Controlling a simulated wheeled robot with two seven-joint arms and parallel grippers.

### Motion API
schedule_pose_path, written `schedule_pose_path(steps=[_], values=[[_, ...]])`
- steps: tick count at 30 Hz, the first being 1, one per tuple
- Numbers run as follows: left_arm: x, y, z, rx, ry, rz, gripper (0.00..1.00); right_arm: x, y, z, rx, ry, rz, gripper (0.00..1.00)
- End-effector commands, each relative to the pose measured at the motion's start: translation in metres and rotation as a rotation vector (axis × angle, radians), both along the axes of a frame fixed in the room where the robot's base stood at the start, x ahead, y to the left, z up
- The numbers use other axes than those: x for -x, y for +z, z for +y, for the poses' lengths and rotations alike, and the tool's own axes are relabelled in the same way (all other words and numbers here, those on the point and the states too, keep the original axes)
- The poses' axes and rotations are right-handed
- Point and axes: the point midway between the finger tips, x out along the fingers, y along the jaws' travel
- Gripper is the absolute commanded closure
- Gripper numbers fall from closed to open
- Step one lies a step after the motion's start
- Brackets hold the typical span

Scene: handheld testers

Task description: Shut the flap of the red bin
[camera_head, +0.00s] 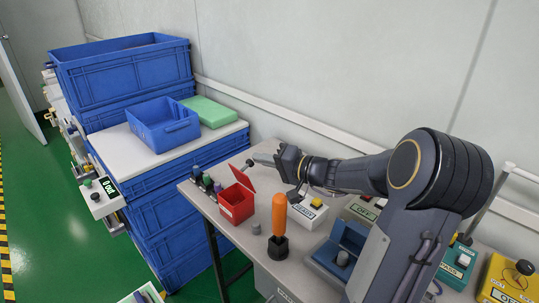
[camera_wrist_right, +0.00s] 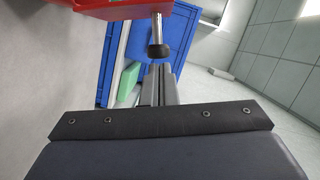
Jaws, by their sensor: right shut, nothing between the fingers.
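The red bin (camera_head: 236,207) stands on the grey table, left of the orange-handled tool. Its flap (camera_head: 242,178) is open and tilted up at the back of the bin. My right gripper (camera_head: 262,161) is shut and empty, just above and behind the raised flap. In the right wrist view its fingers (camera_wrist_right: 160,85) are together, and a red part, likely the flap (camera_wrist_right: 100,6), shows at the top edge. A metal rod with a dark knob (camera_wrist_right: 157,51) hangs from that red part, just beyond the fingertips. Whether they touch is unclear. My left gripper is not in view.
An orange-handled tool (camera_head: 279,215) stands upright in a dark base right of the bin. Small bottles (camera_head: 207,184) stand left of it. Stacked blue crates (camera_head: 125,75) stand behind left.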

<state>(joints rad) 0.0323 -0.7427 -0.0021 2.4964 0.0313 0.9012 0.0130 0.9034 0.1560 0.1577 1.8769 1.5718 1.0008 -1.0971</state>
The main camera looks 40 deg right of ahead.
Motion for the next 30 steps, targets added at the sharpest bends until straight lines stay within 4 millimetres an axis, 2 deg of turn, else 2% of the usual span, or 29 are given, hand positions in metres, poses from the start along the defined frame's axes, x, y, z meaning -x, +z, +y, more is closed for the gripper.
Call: schedule_pose_path(steps=[8,17,30], values=[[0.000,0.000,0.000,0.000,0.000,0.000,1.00,0.000,0.000,0.000,0.001,0.000,0.000,1.00],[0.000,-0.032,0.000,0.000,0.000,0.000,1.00,0.001,0.001,0.011,0.124,0.000,-0.014,1.00],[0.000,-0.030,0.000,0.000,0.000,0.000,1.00,0.001,0.006,0.012,0.140,-0.001,-0.013,1.00]])
